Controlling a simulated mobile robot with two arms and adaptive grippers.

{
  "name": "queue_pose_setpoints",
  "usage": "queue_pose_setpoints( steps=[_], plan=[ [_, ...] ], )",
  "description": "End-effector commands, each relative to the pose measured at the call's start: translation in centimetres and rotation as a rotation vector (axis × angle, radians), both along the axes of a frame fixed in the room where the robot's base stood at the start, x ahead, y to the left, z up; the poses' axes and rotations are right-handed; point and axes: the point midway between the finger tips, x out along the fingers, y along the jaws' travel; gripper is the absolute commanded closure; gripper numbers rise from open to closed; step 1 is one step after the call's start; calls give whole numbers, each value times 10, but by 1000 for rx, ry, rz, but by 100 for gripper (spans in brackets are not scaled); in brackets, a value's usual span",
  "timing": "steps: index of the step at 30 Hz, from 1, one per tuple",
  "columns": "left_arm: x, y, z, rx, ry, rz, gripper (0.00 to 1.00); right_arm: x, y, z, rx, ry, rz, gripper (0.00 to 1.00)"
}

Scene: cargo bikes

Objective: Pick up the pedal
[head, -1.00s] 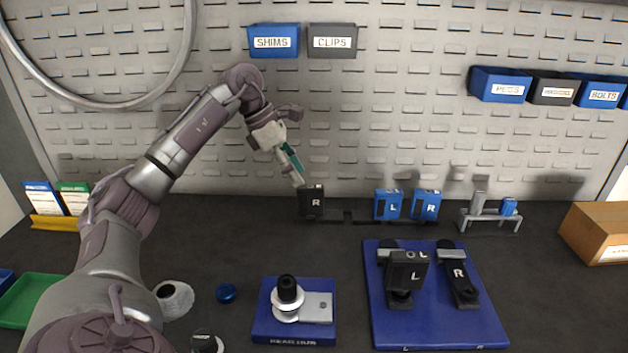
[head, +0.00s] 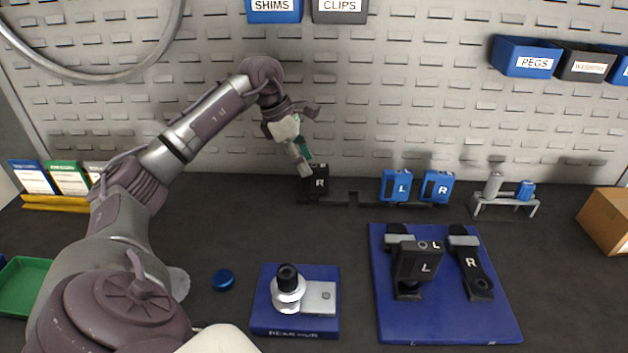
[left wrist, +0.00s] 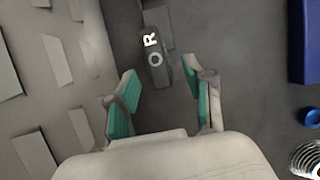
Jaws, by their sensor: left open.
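The black pedal marked R (head: 317,184) stands at the left end of a low dark rack, near the back wall. In the left wrist view the pedal (left wrist: 156,58) shows ahead of and between the fingers, with its R and a ring mark facing the camera. My left gripper (head: 304,166) is just above the pedal, reaching down at a tilt. In the left wrist view the gripper (left wrist: 161,80) is open with green pads apart and nothing held. Whether the fingertips reach down past the pedal's top cannot be told. My right gripper does not show.
Blue pedals marked L (head: 396,186) and R (head: 437,187) stand further right on the rack. A blue board (head: 450,315) holds two crank arms, the left one with a black L pedal. A blue hub fixture (head: 295,323) stands in front. The pegboard wall is close behind.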

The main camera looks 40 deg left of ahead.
Motion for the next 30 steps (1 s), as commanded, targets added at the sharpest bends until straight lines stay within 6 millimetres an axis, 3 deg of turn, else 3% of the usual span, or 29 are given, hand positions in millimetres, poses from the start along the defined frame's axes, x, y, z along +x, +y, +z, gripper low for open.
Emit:
queue_pose_setpoints(
  steps=[10,19,28,30],
  plan=[
    [16,-16,-41,-3,3,-2,48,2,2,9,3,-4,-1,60],
    [17,-16,-44,-1,1,0,50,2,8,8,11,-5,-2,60],
    [17,-16,-44,-1,1,0,100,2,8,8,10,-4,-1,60],
    [17,-16,-44,-1,1,0,100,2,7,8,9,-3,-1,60]
  ],
)
